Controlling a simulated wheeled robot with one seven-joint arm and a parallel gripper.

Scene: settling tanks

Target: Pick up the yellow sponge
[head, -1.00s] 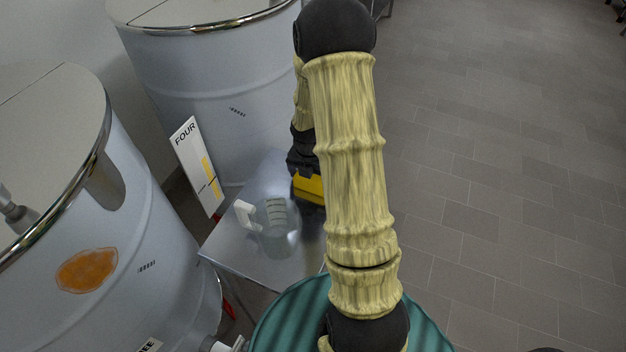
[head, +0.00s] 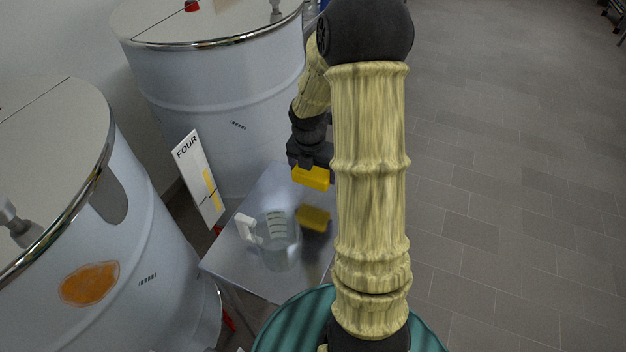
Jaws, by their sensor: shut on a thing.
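The yellow sponge (head: 311,178) is a small yellow block in the head view. My gripper (head: 308,166) is dark and shut on the sponge from above. It holds the sponge in the air over a shiny metal table (head: 234,260). A blurred yellow reflection of the sponge shows on the table top below it, with a gap between. The fingertips are small and mostly hidden against the sponge.
A clear measuring jug (head: 277,240) with a white handle stands on the table, close to the sponge's left. A sign reading FOUR (head: 198,180) leans near the tank (head: 215,95) behind. Another tank (head: 110,220) stands at left. Open tiled floor (head: 500,200) lies at right.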

